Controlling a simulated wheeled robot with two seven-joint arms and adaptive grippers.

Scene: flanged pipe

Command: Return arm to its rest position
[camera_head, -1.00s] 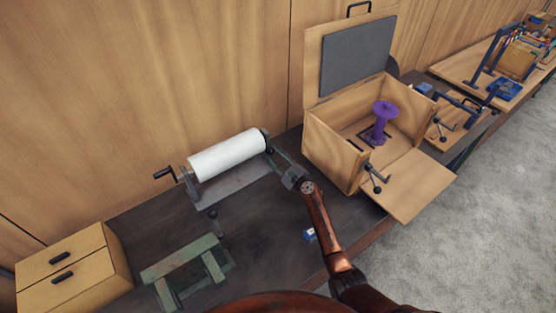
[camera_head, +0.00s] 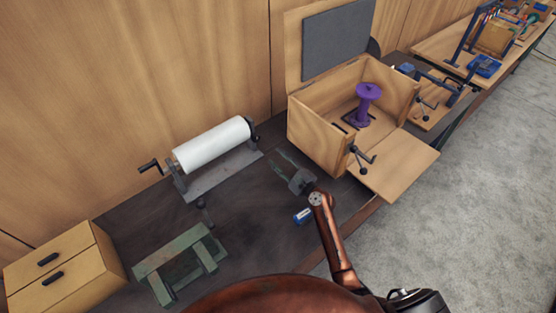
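My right arm comes in from the bottom right, and its gripper (camera_head: 284,166) is over the dark bench, between the paper roll and the open wooden box. The fingers point up and left, and no held object shows. A gap seems to show between the thin fingertips. The purple flanged pipe (camera_head: 364,104) stands upright inside the wooden box (camera_head: 318,142), apart from the gripper. My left gripper does not show.
A white roll (camera_head: 212,144) on a cranked stand is left of the gripper. A green metal frame (camera_head: 180,262) and a drawer cabinet (camera_head: 62,270) are at lower left. A small blue-and-white item (camera_head: 302,215) lies beside my forearm. The box's front flap is down.

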